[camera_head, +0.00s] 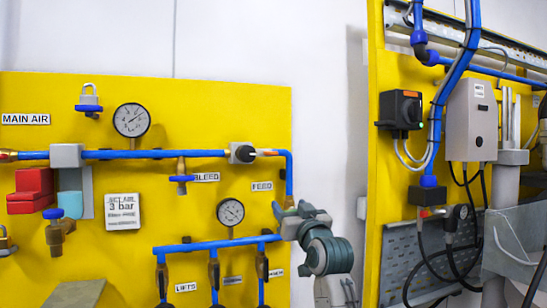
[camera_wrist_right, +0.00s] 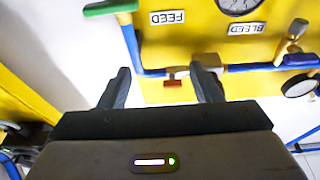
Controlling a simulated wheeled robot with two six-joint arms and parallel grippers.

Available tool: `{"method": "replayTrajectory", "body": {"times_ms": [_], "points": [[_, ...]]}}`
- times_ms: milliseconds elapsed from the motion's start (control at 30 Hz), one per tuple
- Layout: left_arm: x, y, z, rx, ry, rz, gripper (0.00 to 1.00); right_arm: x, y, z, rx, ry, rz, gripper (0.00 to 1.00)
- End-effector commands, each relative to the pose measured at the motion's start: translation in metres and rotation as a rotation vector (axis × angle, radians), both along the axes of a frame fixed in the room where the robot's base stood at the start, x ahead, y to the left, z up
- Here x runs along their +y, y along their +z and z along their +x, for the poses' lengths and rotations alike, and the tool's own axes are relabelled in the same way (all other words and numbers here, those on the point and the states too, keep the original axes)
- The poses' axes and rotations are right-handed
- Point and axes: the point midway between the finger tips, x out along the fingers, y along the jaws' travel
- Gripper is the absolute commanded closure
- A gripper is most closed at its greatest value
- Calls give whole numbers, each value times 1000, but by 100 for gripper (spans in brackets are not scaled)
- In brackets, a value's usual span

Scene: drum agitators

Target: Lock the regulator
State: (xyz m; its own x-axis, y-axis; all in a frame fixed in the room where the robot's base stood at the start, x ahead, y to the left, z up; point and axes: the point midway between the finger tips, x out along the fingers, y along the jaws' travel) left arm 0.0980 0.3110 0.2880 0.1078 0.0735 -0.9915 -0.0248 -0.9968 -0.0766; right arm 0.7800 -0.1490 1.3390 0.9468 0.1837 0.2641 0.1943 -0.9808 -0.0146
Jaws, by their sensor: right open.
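I cannot tell for certain which fitting is the regulator; a grey and black fitting with an orange tip (camera_head: 243,153) sits on the upper blue pipe, close to a gauge. In the right wrist view a pale block (camera_wrist_right: 183,72) with a red part is on the pipe, seen between and beyond the fingers. My right gripper (camera_head: 283,209) is in front of the panel's right edge, below the FEED label. Its fingers also show in the wrist view (camera_wrist_right: 160,86), open and empty. My left gripper is out of view.
The yellow panel (camera_head: 255,95) carries blue pipes, two gauges (camera_head: 131,120) (camera_head: 230,211), a red block (camera_head: 32,186), a blue-knobbed valve (camera_head: 56,232) and a bleed valve (camera_head: 181,180). A green handle (camera_wrist_right: 109,8) shows in the wrist view. A second panel with hoses stands right.

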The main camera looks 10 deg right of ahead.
Motion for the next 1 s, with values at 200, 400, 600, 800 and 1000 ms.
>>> {"method": "replayTrajectory", "body": {"times_ms": [200, 400, 600, 800, 1000], "points": [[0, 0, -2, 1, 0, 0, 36, 11, 76, -14, -119, 20, 10, 42], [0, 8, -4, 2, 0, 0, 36, 15, 90, -1, -126, 20, 10, 42], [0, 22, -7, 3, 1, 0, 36, 22, 106, 33, -124, 20, 9, 42], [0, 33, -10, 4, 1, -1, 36, 29, 117, 63, -125, 19, 10, 42], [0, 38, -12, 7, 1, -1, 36, 32, 122, 78, -126, 20, 11, 42]]}}
